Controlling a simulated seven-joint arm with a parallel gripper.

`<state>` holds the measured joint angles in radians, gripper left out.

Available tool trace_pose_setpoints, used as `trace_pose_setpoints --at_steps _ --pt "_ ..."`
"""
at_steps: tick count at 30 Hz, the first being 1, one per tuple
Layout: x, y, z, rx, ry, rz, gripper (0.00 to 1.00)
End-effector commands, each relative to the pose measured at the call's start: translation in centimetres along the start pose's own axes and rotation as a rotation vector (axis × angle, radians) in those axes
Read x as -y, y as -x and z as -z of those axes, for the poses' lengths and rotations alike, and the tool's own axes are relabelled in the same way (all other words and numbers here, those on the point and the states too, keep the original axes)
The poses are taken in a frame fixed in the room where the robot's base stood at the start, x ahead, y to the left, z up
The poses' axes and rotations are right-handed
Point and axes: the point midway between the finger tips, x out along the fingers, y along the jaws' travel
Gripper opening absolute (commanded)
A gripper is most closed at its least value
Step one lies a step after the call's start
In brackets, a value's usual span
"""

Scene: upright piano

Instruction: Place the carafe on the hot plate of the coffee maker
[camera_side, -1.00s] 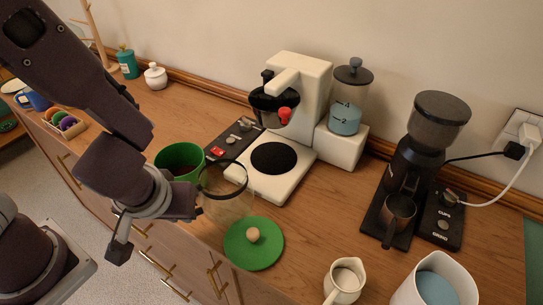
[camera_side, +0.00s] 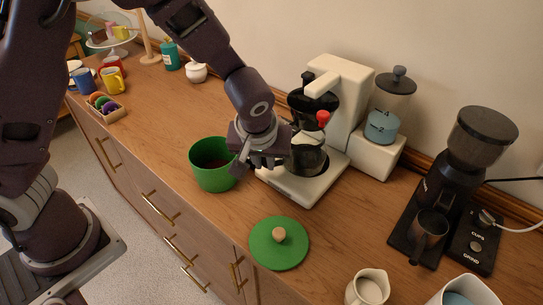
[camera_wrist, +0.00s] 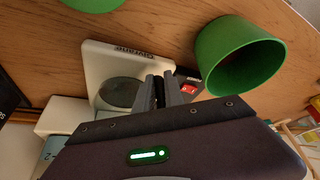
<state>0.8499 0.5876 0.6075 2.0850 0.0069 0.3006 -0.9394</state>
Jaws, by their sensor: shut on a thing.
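The glass carafe (camera_side: 310,160), with a dark rim, is above or on the hot plate of the white coffee maker (camera_side: 346,108), below the dark filter holder with the red knob. It looks about upright. I cannot tell whether its bottom touches the plate. My gripper (camera_side: 287,150) is shut on the carafe at its left side, probably by the handle, which the fingers hide. In the wrist view, my gripper (camera_wrist: 163,92) points at the coffee maker's base (camera_wrist: 97,58). The dark hot plate (camera_wrist: 122,93) shows there, but I cannot make out the clear glass.
A green pot (camera_side: 204,177) stands close left of my gripper. A green lid (camera_side: 268,252) lies in front. A grinder (camera_side: 462,165) and a white jug (camera_side: 369,288) stand to the right. Bare counter lies between the lid and the coffee maker.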

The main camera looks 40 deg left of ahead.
Motion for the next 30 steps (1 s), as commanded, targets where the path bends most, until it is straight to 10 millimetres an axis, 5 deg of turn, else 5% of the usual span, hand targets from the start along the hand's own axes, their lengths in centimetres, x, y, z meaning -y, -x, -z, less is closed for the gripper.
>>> trace_pose_setpoints --at_steps 4,15,16,18,30 --pt "-1.4 -1.0 2.0 -0.001 0.0 -0.001 0.0" --pt "-1.3 -1.6 1.5 0.0 0.0 -0.001 0.0" --pt "-1.2 -1.6 1.4 0.0 -0.001 -0.001 0.19" --pt "-1.2 -1.6 1.4 0.0 -0.001 -0.001 0.33" --pt "-1.4 -0.6 1.5 -0.001 -0.002 -0.003 0.35"
